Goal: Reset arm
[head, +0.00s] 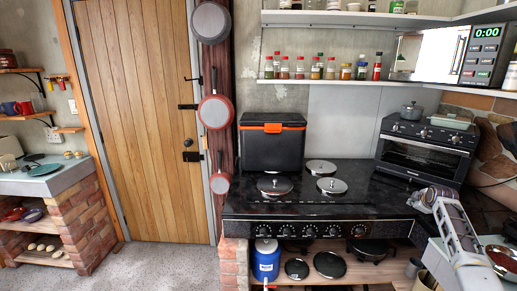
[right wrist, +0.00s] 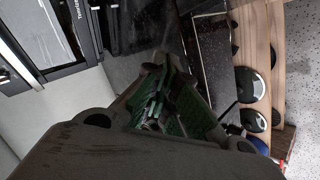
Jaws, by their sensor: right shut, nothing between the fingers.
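My right arm comes in at the lower right of the head view. Its gripper (head: 424,200) is in front of the right end of the black stove top (head: 372,200), below the toaster oven. In the right wrist view the fingers (right wrist: 165,98) of this gripper are together, with green inner pads, and hold nothing. My left gripper and left arm are not in view.
A toaster oven (head: 424,150) stands at the back right, with a grey pot (head: 411,111) on top. A black box with orange trim (head: 273,143) is behind the stove. A shelf below holds a blue canister (head: 266,261) and black pans (head: 329,265). The floor (head: 165,268) at left is clear.

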